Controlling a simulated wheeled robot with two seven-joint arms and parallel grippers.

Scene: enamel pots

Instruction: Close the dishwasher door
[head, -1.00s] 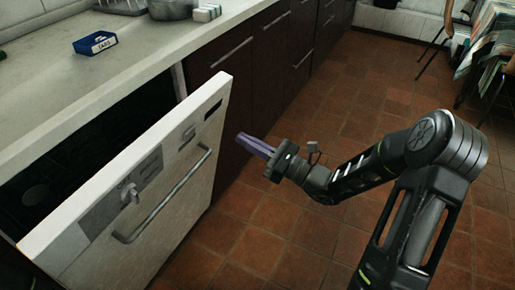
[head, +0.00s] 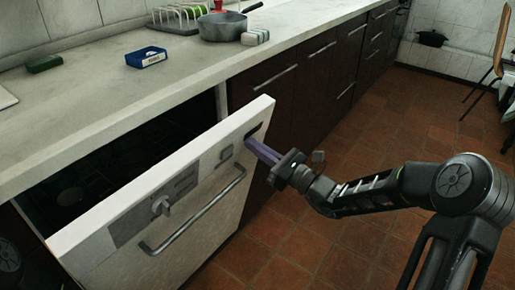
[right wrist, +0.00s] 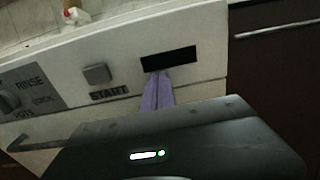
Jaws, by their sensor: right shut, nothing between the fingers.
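The white dishwasher door (head: 190,215) is partly open and tilted outward in the head view, with the dark tub (head: 120,150) showing behind it. A metal bar handle (head: 195,212) and a knob sit on its front. My right gripper (head: 252,144) is shut and empty, its purple fingers at the upper right part of the door's front, by the dark display. The right wrist view shows the fingertips (right wrist: 158,76) just below the black display (right wrist: 169,59); they look to be at or very near the panel. My left gripper is not in view.
The pale counter (head: 100,95) runs above the dishwasher. It bears a blue tray (head: 146,58), a green block (head: 44,64), a grey pan (head: 222,27) and a rack (head: 178,18). Dark cabinets (head: 300,90) stand beyond. The tiled floor (head: 370,130) is open to the right.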

